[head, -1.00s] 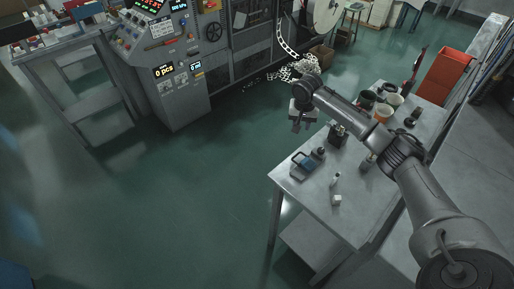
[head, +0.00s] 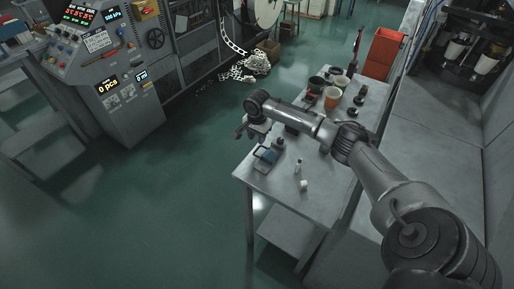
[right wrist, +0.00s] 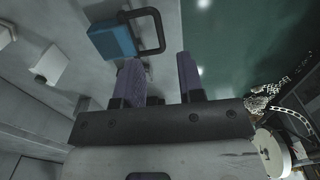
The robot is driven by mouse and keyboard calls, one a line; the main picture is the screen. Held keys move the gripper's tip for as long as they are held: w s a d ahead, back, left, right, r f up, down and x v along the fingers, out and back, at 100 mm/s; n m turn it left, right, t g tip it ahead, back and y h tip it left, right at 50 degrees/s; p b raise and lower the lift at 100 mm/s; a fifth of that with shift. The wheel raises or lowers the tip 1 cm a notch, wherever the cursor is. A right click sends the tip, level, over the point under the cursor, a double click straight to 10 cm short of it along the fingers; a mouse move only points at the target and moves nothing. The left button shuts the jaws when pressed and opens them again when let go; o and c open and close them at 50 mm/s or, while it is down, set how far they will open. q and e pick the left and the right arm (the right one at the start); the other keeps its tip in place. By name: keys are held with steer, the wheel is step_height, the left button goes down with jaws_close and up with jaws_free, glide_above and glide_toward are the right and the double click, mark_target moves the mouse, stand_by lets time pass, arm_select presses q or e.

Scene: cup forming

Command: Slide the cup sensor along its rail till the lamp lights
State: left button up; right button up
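I cannot pick out the cup sensor, its rail or its lamp for certain. A dark machine bay (head: 478,38) with white cups (head: 487,64) shows at the top right of the head view. My right gripper (head: 246,131) is above the far left edge of the grey table (head: 262,183). In the right wrist view its two fingers (right wrist: 160,78) stand apart with nothing between them. A blue block with a black handle (right wrist: 113,40) lies just beyond the left finger; it also shows on the table in the head view (head: 268,154). My left gripper is out of view.
A control cabinet (head: 122,116) with lit displays stands at the left. Several cups (head: 332,97) and small white parts (head: 304,185) are on the table. A red bin (head: 383,53) stands behind it. Green floor (head: 160,220) is open at the left.

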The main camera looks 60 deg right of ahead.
mark_target(265, 154)
steer(key=shift+f+b, duration=0.45)
steer(key=shift+f, duration=2.45)
steer(key=shift+c, duration=0.5)
jaws_close()
steer(key=shift+r, duration=0.1)
